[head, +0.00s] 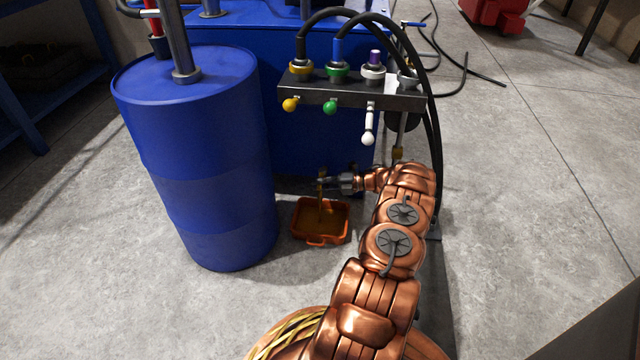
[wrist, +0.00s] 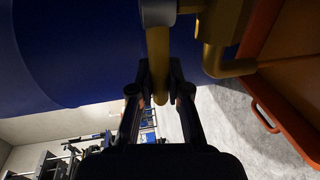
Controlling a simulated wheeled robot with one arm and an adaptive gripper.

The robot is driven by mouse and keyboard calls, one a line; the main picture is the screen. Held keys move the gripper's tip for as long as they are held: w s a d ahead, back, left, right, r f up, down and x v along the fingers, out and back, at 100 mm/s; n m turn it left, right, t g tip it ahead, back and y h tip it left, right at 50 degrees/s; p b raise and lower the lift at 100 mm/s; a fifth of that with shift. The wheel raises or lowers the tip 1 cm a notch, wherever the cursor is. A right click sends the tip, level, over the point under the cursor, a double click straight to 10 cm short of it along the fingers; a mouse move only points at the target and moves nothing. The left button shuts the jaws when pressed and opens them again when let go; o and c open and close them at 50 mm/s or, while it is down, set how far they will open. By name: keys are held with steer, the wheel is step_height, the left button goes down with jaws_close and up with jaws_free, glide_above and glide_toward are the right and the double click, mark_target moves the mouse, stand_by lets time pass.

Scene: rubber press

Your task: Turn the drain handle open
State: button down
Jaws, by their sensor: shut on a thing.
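The yellow drain handle (wrist: 158,60) stands between the two dark fingers of my gripper (wrist: 159,80) in the wrist view, and the fingers are shut on it. Beside it on the right is the brass drain spout (wrist: 218,58), bent at an elbow. In the head view my gripper (head: 328,183) is low in front of the blue tank (head: 308,140), and the handle is too small to make out there. An orange tray (head: 312,240) lies on the floor below. Brownish liquid shows in it, and a thin brown streak stands above it.
A blue drum (head: 200,160) stands close on the left. Above my gripper is a dark valve panel (head: 350,95) with yellow, green and white levers and hanging black hoses. The tray rim (wrist: 262,112) is near on the right in the wrist view.

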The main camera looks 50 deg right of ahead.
steer(key=shift+s+f, duration=0.1)
steer(key=c, duration=1.1)
jaws_free()
steer(key=v, duration=1.2)
